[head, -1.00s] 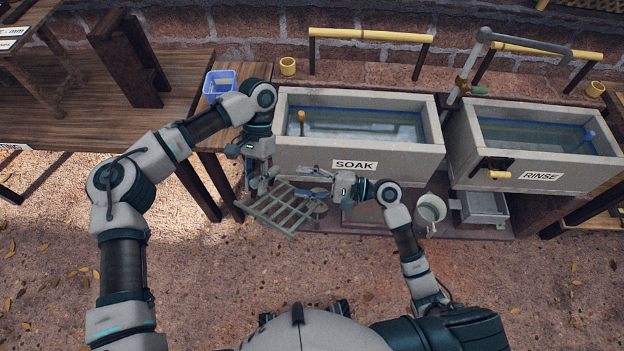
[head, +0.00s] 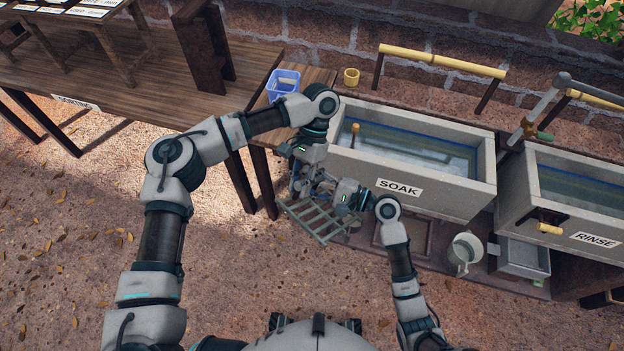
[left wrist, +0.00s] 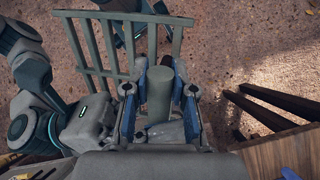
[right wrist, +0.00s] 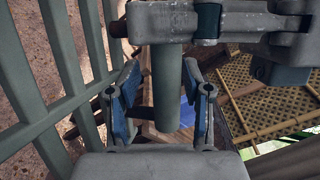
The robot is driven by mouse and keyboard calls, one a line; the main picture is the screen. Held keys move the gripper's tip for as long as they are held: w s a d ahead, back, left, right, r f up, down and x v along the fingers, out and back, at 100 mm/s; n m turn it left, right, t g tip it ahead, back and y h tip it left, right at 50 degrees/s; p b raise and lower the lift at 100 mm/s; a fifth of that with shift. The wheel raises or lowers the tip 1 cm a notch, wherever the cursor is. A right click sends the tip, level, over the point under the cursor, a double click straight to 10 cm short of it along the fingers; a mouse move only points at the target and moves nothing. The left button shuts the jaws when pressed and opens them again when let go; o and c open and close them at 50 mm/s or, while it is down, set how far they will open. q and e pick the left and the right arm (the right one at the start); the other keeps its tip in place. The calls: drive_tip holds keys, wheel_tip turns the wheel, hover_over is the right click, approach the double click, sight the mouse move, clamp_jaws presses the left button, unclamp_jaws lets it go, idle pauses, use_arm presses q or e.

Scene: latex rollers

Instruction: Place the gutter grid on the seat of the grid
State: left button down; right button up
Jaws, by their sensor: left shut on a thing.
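The gutter grid (head: 316,221) is a grey-green frame of parallel bars, held tilted above the ground in front of the SOAK trough. It also shows in the left wrist view (left wrist: 107,47) and at the left of the right wrist view (right wrist: 72,80). My left gripper (left wrist: 160,108) is shut on the grid's round grey handle (left wrist: 160,88). My right gripper (right wrist: 163,105) is open, with its fingers on either side of a grey cylinder of the grid (right wrist: 166,90) and gaps beside it. In the head view both grippers meet above the grid. I cannot make out the seat.
The SOAK trough (head: 470,198) stands just behind, and the RINSE trough (head: 575,205) is right of it. A pale pot (head: 465,248) and a grey bin (head: 522,258) sit low. The front ground is clear.

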drive_tip(key=shift+f, duration=0.1)
clamp_jaws()
use_arm(q)
drive_tip(key=c, duration=0.9)
unclamp_jaws()
